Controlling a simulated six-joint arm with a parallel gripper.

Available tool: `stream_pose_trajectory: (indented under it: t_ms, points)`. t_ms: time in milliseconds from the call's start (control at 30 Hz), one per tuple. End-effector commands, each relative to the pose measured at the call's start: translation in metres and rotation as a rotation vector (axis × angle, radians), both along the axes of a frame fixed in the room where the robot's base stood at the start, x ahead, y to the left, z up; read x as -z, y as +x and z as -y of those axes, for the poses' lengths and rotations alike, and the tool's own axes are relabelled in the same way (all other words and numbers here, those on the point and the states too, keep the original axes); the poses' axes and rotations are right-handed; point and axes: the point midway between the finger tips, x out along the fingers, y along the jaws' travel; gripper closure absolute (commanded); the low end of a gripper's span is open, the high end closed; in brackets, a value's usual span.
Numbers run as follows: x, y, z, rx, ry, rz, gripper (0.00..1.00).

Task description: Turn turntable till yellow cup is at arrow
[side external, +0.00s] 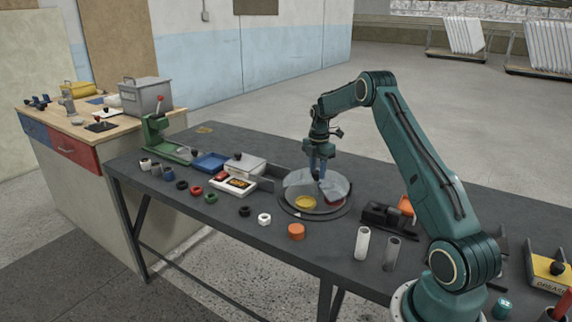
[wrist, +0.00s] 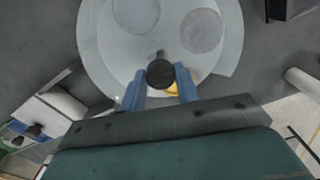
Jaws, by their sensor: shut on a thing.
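The turntable (side external: 289,195) is a round disc on the dark bench, with a translucent cover over part of it; it also shows in the wrist view (wrist: 92,40). The yellow cup (side external: 306,203) lies at its front, left of my gripper. In the wrist view the yellow cup (wrist: 172,88) is mostly hidden behind my fingers and a dark knob (wrist: 160,74). My gripper (side external: 320,174) stands above the turntable, pointing down, its blue fingers shut on the knob. A small pale mark (side external: 297,214) by the front rim may be the arrow.
A reddish dish (side external: 335,200) shows at the turntable's right. An orange cylinder (side external: 296,231) and a white nut (side external: 264,219) stand in front. A dark fixture (side external: 388,216) is close on the right. A white tray (side external: 233,185) and a grey box (side external: 246,165) are left.

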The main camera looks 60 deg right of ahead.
Motion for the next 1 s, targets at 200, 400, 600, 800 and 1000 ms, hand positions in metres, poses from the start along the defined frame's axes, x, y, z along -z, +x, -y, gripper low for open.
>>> stream_pose_trajectory:
  t_ms: [200,400,600,800,1000]
  points:
    - [-0.0022,0.0011,0.0001,-0.024,-0.002,0.004,1.00]
    - [-0.0022,0.0011,0.0001,-0.026,-0.002,0.004,1.00]
    - [-0.0023,0.0012,0.0001,-0.026,-0.002,0.004,0.63]
    - [-0.0012,0.0007,0.0001,-0.025,-0.002,0.002,0.47]
    - [-0.0011,0.0004,0.0000,-0.024,0.000,0.001,0.47]
